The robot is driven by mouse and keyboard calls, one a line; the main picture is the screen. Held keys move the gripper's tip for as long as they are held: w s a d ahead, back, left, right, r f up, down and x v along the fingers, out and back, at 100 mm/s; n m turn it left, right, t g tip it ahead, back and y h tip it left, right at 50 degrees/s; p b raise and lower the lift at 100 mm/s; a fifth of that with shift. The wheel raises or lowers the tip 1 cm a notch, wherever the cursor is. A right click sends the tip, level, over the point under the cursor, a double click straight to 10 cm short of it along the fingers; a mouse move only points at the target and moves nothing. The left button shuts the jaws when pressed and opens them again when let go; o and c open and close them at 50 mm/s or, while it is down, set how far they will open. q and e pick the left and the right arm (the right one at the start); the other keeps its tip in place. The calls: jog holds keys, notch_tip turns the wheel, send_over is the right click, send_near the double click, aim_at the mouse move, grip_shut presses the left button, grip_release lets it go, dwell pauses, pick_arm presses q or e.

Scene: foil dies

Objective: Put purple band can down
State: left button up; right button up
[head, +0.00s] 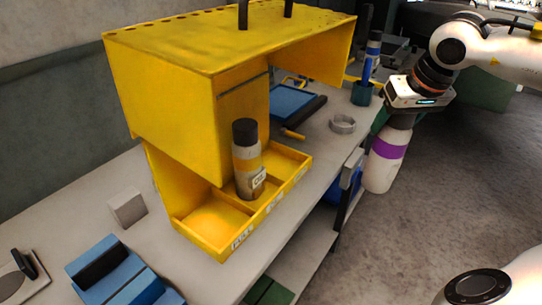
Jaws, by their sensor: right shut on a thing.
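The purple band can (383,168) is white with a purple band and hangs upright below my right gripper (405,118), which is shut on its top. The can is off the right edge of the bench, over the floor side, and touches nothing below that I can see. The gripper's fingertips are mostly hidden behind its body and the can's top. A yellow rack with a compartment tray (225,243) stands on the bench. My left gripper is not in view.
The grey bench (322,172) has free room right of the tray. A metal ring (343,124), a dark teal cup (362,93) with tools and a blue tray (292,101) are near its far end. Blue blocks (108,268) and a grey block (127,207) lie at the left.

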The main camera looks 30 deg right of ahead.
jog(key=shift+w+a+f+t, duration=0.25)
jog(key=shift+w+t, duration=0.15)
jog(key=w+a+t+p, duration=0.1)
jog(key=w+a+p, duration=0.2)
jog(key=w, duration=0.3)
jog(key=w+a+t+y+p, duration=0.1)
jog(key=w+a+p, duration=0.1)
jog(key=w, duration=0.4)
jog(key=w+a+t+p, duration=0.1)
jog(key=w+a+p, duration=0.2)
jog(key=w, duration=0.3)
pick_arm(q)
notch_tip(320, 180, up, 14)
jog(key=p, duration=0.6)
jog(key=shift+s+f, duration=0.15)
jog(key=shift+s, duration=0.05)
pick_arm(e)
jog(key=w+a+f+g+h, duration=0.1)
jog(key=w+a+f+g, duration=0.1)
jog(key=w+f+g, duration=0.2)
notch_tip(320, 180, down, 3)
jog(key=w, duration=0.2)
jog(key=shift+w+f, duration=0.2)
jog(key=shift+w, duration=0.1)
